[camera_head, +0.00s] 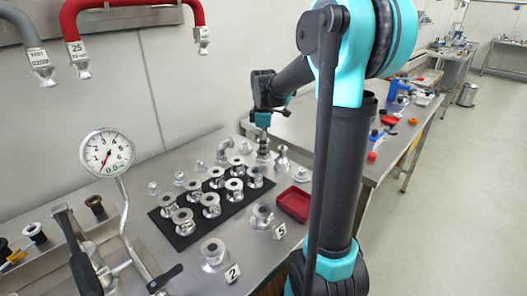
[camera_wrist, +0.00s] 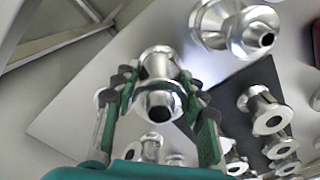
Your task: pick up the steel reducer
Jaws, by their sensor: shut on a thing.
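My gripper (camera_wrist: 158,90) is shut on a shiny steel reducer (camera_wrist: 157,68), with one green-and-grey finger on each side. The reducer has a flange and a dark bore facing the camera. In the head view my gripper (camera_head: 263,135) is at the far end of the steel table, beyond the black mat, with the reducer (camera_head: 263,155) below it. I cannot tell whether the reducer touches the table. Its underside is hidden.
Several flanged steel fittings stand on a black mat (camera_head: 183,240), with others around it. A steel elbow (camera_head: 224,151) stands left of my gripper. A red tray (camera_head: 293,204) lies at the right edge. A pressure gauge (camera_head: 107,152) rises at the left front.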

